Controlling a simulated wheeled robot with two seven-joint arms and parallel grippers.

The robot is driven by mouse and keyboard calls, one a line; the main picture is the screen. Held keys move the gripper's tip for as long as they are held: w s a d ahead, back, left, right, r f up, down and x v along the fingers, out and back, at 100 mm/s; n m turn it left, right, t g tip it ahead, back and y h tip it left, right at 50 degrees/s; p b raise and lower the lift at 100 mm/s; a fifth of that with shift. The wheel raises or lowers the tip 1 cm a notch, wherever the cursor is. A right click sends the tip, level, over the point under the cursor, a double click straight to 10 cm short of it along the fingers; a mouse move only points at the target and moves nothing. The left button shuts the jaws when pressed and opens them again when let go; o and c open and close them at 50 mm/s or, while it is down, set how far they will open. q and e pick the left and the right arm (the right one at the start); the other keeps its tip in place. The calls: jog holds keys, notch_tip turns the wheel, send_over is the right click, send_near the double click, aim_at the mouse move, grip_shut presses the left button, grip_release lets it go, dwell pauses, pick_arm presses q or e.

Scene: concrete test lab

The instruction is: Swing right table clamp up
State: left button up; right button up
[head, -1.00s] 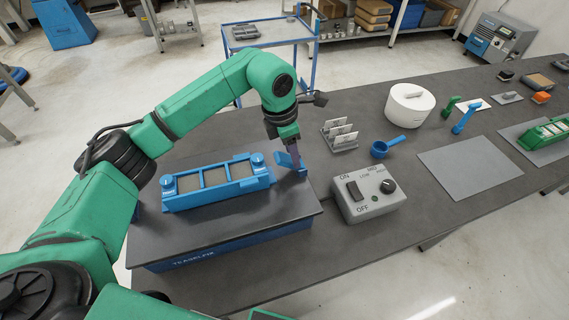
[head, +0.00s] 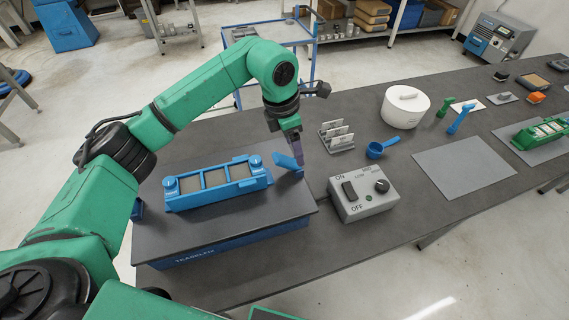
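The right table clamp (head: 286,161) is a small blue piece at the right end of the dark raised table (head: 225,228), tilted and partly hidden by my gripper. My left gripper (head: 298,158) points down at its right side, touching it or very close. Its fingers are small and dark, and their gap does not show. A blue frame (head: 218,184) with several openings and round knobs at its ends lies on the raised table, left of the clamp. Another blue piece (head: 138,208) shows at the table's left edge, partly behind my arm. My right gripper is out of view.
A grey switch box (head: 363,198) stands close to the right of the raised table. A card rack (head: 337,137), a blue scoop (head: 380,148) and a white round container (head: 405,106) stand behind it. A flat grey mat (head: 478,172) lies bare further right.

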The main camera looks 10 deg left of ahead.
aim_at(292, 165)
pick_arm(q)
jog(key=v, duration=0.1)
jog(key=p+v, duration=0.1)
jog(key=v, duration=0.1)
jog(key=d+p+v, duration=0.1)
jog(key=v, duration=0.1)
jog(key=shift+w+a+r, duration=0.1)
jog(key=shift+w, duration=0.15)
dwell(0.3)
